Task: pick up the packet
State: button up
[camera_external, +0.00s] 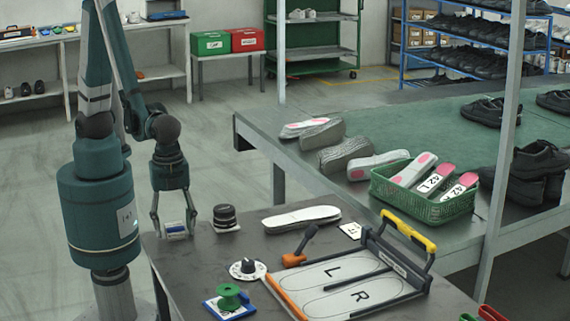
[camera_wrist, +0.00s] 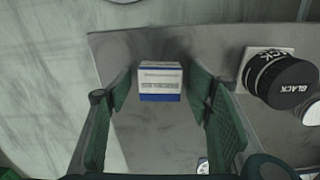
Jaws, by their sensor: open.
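The packet (camera_wrist: 160,82) is a small box, white on top with a blue band. In the wrist view it stands on the grey table between my gripper's two green fingers (camera_wrist: 163,98), with a gap on each side. My gripper (camera_external: 175,226) is open in the external view, pointing down at the table's left corner. The packet (camera_external: 176,231) shows there between the fingertips, low at the table. The fingers do not visibly touch it.
A black round tin (camera_external: 225,217) stands close to the right of my gripper; the wrist view shows it labelled BLACK (camera_wrist: 282,80). A white insole (camera_external: 301,218), a dial (camera_external: 247,269), a green spool (camera_external: 229,296) and a sizing board (camera_external: 345,284) are farther along. The table edge (camera_wrist: 97,50) is near.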

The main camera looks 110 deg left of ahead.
aim_at(174, 225)
jog(key=shift+c, duration=0.4)
jog(key=c, duration=0.9)
jog(key=shift+r, duration=0.2)
jog(key=shift+c, duration=0.2)
jog(key=shift+r+p, duration=1.6)
jog(key=shift+r, duration=3.2)
